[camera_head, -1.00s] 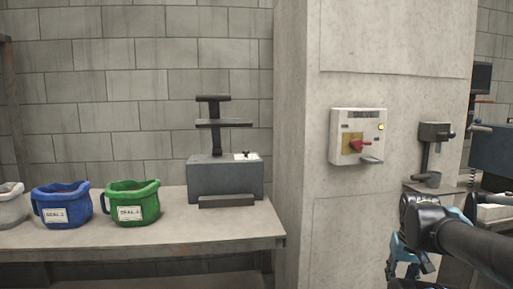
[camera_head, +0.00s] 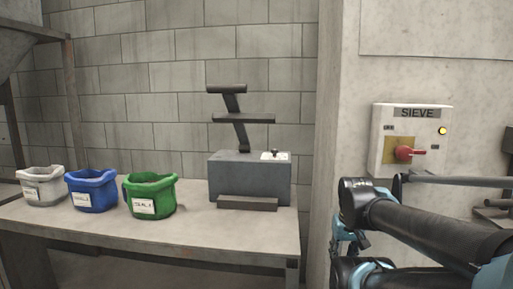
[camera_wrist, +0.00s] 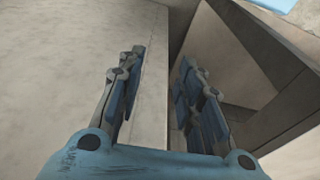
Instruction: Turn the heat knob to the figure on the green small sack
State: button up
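The green small sack (camera_head: 151,193) stands on the bench in the head view, with a white label on its front; the writing reads like "DIAL" and a figure too small to read surely. The heat knob looks to be the small dark knob (camera_head: 274,154) on a white plate atop the grey sealing machine (camera_head: 249,178), right of the sack; its setting cannot be read. My gripper (camera_wrist: 159,95) is open and empty in the wrist view, its two blue-padded fingers apart. In the head view my gripper (camera_head: 346,243) is low at right, away from sack and knob.
Blue (camera_head: 92,190) and white (camera_head: 41,186) labelled sacks stand left of the green one. The bench front (camera_head: 230,232) is clear.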

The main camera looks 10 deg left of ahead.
jog(key=shift+w+a, duration=0.15)
jog(key=shift+w, duration=0.25)
